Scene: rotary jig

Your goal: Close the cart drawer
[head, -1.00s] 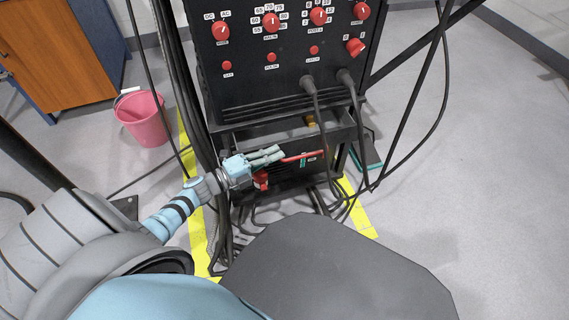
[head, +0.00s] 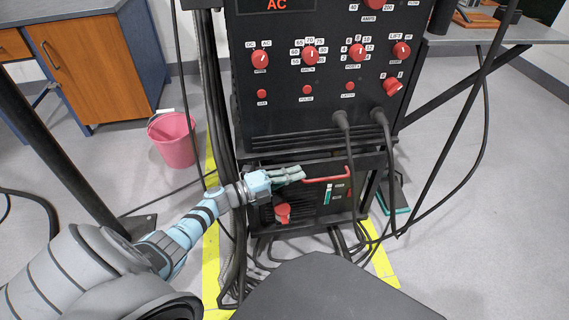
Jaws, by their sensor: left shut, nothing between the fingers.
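The cart drawer (head: 345,205) is the black front under the welding machine, with a red bar handle (head: 327,180) across its upper part. No open interior shows above the front, so it looks shut or nearly so; a small remaining gap cannot be ruled out. My left gripper (head: 300,174) is shut and empty. Its fingertips are at the drawer front, by the left end of the red handle; whether they touch it is unclear. My right gripper is not in view.
The black welding machine (head: 310,90) with red knobs stands above the drawer. Cables (head: 343,150) hang in front of the drawer's right part, and more lie on the floor below. A pink bucket (head: 172,140) stands left. A wooden cabinet (head: 85,70) is behind it.

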